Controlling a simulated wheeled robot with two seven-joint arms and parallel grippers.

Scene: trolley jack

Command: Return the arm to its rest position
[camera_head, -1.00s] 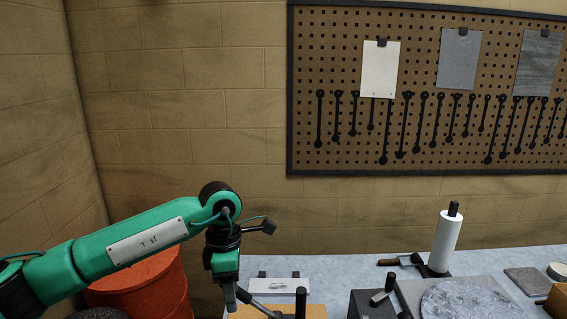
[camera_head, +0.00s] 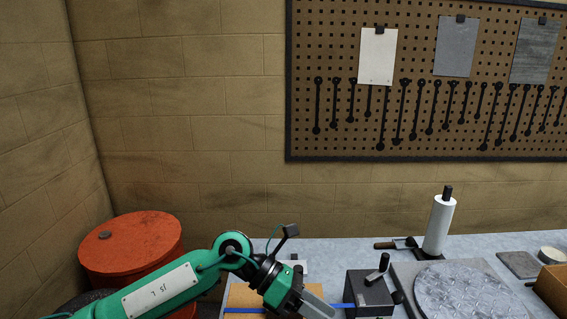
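My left arm, green with black joints, comes in from the lower left. Its gripper (camera_head: 316,306) points down and to the right at the bottom edge, above the near part of the grey table. The grey fingers are seen from the side and partly cut off, so I cannot tell whether they are apart or what is between them. A thin blue strip (camera_head: 342,305) shows on both sides of the gripper; I cannot tell whether they touch. My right gripper is not in view.
An orange drum (camera_head: 130,245) stands left of the table. On the table are a tan board (camera_head: 238,296), a dark block with a handle (camera_head: 368,291), a round metal plate (camera_head: 470,292) and a white roll on a stand (camera_head: 439,226). A pegboard with wrenches (camera_head: 425,150) hangs behind.

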